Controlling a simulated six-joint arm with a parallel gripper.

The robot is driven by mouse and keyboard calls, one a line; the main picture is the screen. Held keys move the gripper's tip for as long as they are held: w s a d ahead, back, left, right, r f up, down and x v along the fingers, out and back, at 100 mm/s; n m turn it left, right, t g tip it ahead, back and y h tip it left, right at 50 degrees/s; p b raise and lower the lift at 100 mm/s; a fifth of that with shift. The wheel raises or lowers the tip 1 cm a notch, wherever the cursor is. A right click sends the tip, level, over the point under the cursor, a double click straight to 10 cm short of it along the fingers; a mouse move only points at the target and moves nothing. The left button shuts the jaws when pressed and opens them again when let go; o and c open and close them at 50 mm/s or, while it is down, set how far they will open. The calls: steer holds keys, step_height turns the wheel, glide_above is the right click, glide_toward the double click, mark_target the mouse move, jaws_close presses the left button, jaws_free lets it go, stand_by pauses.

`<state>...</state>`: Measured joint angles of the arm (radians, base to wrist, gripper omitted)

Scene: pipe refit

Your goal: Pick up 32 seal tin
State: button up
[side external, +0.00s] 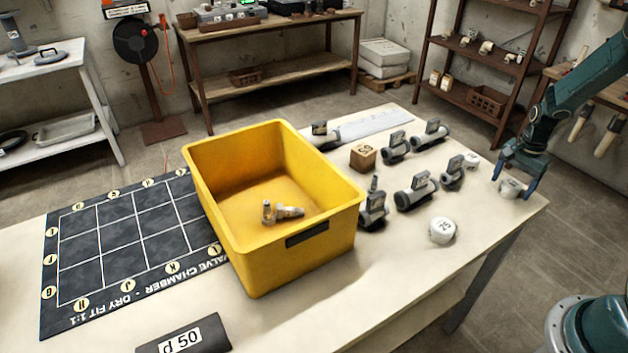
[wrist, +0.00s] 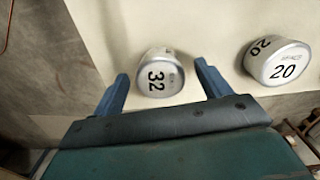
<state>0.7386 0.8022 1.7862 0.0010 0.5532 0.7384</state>
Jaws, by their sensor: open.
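The 32 seal tin (wrist: 160,73) is a small white round tin with "32" on its lid. In the wrist view it sits between the two blue fingers of my gripper (wrist: 163,88), which is open, with a gap on each side. In the side external view the tin (side external: 511,188) stands near the right edge of the table, and my gripper (side external: 513,185) is lowered over it from above. The fingers partly cover the tin there.
A white tin marked 20 (wrist: 278,62) stands to the right in the wrist view. Another white tin (side external: 442,230) and several grey pipe fittings (side external: 417,190) lie nearby. A yellow crate (side external: 208,215) holding a fitting stands mid-table, beside a dark grid mat (side external: 118,237).

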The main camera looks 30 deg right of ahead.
mark_target(512, 183)
steer(key=shift+c, duration=0.5)
steer(key=c, duration=1)
steer(key=shift+r, duration=0.1)
step_height(512, 183, up, 20)
steer(key=shift+f, duration=0.1)
stand_by(0.5)
